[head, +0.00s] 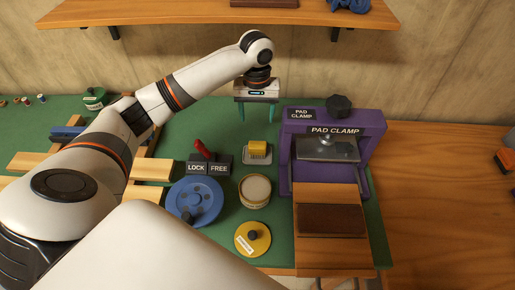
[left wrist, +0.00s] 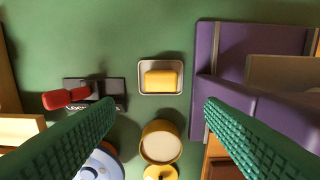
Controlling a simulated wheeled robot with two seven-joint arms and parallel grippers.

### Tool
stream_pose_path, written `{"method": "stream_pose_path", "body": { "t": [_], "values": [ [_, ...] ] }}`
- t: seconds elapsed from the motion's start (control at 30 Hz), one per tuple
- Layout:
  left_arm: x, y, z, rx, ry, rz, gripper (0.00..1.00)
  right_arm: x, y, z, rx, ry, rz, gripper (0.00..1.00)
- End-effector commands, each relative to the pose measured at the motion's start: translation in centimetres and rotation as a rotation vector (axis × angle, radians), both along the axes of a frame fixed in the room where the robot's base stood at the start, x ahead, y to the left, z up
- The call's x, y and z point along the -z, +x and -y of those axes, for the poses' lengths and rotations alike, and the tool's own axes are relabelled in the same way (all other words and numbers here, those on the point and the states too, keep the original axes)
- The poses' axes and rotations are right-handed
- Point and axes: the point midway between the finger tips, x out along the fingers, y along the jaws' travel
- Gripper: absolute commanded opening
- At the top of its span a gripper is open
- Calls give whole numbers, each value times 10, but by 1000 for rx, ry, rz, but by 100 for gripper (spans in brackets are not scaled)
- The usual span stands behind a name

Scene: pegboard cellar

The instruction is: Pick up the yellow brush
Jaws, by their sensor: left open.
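The yellow brush (head: 258,149) is a small block in a shallow light tray (head: 247,160) on the green mat. In the left wrist view the brush (left wrist: 161,81) lies in the tray (left wrist: 143,67), a little above the line between the fingertips. My left gripper (head: 257,114) is open and empty, pointing down above the mat, and shows behind the brush in the head view. In the left wrist view its green fingers (left wrist: 160,104) are spread wider than the tray. My right gripper does not show.
A purple pad clamp (head: 375,128) stands right of the tray. A lock/free switch (head: 208,168) with a red lever is at its left. A round tin (head: 255,190), a blue disc (head: 195,202) and a yellow lid (head: 253,238) lie nearer me. A shelf (head: 215,11) hangs above.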

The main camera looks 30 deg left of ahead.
Motion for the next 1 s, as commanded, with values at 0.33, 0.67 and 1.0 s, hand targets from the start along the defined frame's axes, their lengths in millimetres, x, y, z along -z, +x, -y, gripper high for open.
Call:
{"method": "stream_pose_path", "body": {
  "t": [0.33, 0.67, 1.0],
  "values": [
    [46, 0, 0, -1, 1, -3, 64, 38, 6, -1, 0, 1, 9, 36],
    [97, 0, 0, 0, 0, -2, 64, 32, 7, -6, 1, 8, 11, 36],
    [131, 1, 0, -2, 1, -3, 64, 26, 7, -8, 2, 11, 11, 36]
  ]
}}
